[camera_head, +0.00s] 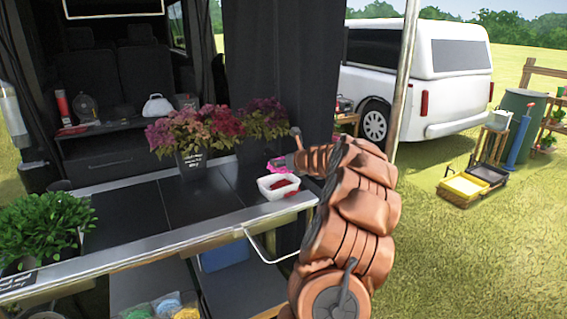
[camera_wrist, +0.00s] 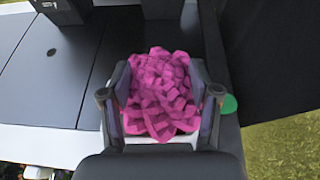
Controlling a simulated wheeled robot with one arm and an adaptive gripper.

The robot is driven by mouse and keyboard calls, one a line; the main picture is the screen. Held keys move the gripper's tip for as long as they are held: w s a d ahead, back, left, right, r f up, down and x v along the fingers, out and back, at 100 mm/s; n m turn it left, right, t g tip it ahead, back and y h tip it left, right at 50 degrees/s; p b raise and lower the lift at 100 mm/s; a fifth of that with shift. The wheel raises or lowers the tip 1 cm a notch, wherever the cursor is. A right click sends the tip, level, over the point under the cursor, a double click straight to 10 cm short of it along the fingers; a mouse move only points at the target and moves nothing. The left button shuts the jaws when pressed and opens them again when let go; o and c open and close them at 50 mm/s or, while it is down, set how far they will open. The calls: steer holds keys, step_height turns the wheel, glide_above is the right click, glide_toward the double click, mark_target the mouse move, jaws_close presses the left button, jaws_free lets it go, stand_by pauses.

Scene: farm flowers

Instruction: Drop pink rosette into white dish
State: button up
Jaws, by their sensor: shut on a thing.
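The pink rosette (camera_wrist: 158,88) is a bright pink, ruffled bundle between the two fingers of my gripper (camera_wrist: 160,92) in the wrist view. My gripper is shut on it. In the head view my gripper (camera_head: 280,163) is at the right end of the counter, with a bit of the pink rosette (camera_head: 277,168) showing at its tip. The white dish (camera_head: 279,194) sits on the counter just below, with something red inside. In the wrist view a pale rim of the dish (camera_wrist: 160,138) shows under the rosette; the rest is hidden.
The dark counter (camera_head: 130,212) has bare room left of the dish. Potted reddish flowers (camera_head: 192,150) stand behind it, and a green leafy plant (camera_head: 45,225) is at the left. A dark curtain (camera_head: 280,65) hangs behind my gripper. A metal pole (camera_head: 403,80) stands right.

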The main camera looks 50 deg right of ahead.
steer(key=o, duration=1)
steer(key=shift+s, duration=0.1)
steer(key=shift+s+a+r, duration=0.1)
steer(key=shift+s+r, duration=0.2)
steer(key=shift+s, duration=0.2)
steer(key=v, duration=1)
steer(key=shift+s+a, duration=0.15)
steer(key=shift+s, duration=0.2)
